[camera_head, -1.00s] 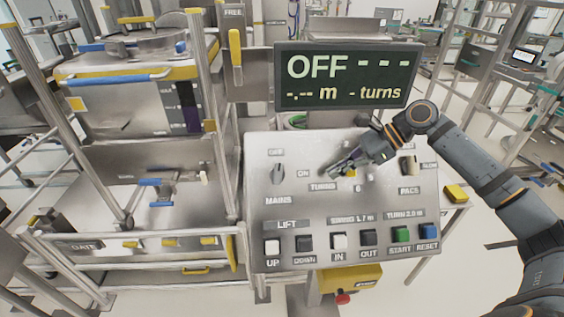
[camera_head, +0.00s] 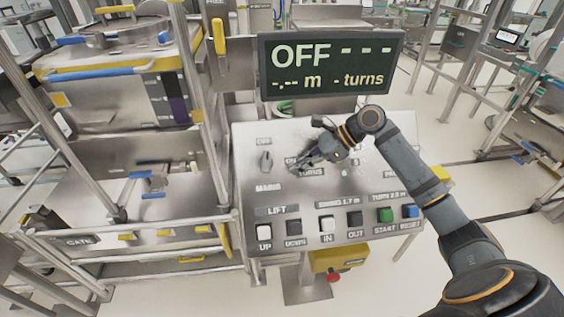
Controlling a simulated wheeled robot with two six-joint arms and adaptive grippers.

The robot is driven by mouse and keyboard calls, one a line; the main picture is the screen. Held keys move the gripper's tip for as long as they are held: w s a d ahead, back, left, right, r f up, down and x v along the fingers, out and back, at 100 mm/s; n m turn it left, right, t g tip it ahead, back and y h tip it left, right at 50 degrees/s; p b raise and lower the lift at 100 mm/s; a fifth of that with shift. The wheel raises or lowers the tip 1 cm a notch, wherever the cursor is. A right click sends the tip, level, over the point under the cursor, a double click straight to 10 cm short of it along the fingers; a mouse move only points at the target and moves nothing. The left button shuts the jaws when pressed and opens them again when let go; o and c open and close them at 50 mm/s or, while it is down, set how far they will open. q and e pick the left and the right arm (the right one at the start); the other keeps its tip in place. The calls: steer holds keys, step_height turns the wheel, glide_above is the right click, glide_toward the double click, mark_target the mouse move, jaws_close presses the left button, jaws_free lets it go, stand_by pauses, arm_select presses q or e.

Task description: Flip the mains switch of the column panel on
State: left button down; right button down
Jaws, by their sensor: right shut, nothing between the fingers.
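The column panel (camera_head: 245,192) is a sloped grey metal plate. Its mains switch (camera_head: 266,161) is a small grey knob at the upper left, between the OFF label above it and the MAINS label below. The display (camera_head: 330,62) above the panel reads OFF with dashes. My right gripper (camera_head: 296,168) is shut and empty. It is over the panel just right of the mains switch, apart from it, near the TURNS label. It covers the ON label in part, and my arm hides the panel's upper right. My left gripper is not in view.
A row of push buttons runs along the panel's lower edge, from UP (camera_head: 264,233) to RESET (camera_head: 410,211). A yellow box with a red button (camera_head: 333,277) hangs below. A railed metal frame with a bin (camera_head: 120,90) stands at left.

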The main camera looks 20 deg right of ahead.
mark_target(267, 162)
steer(key=a, duration=0.1)
steer(key=w+a+p, duration=0.1)
steer(key=a, duration=0.1)
steer(key=shift+w+a+r, duration=0.1)
steer(key=shift+w+a, duration=0.3)
steer(key=shift+a, duration=0.25)
steer(key=shift+t+p, duration=0.3)
steer(key=shift+p, duration=0.35)
steer(key=shift+m, duration=0.3)
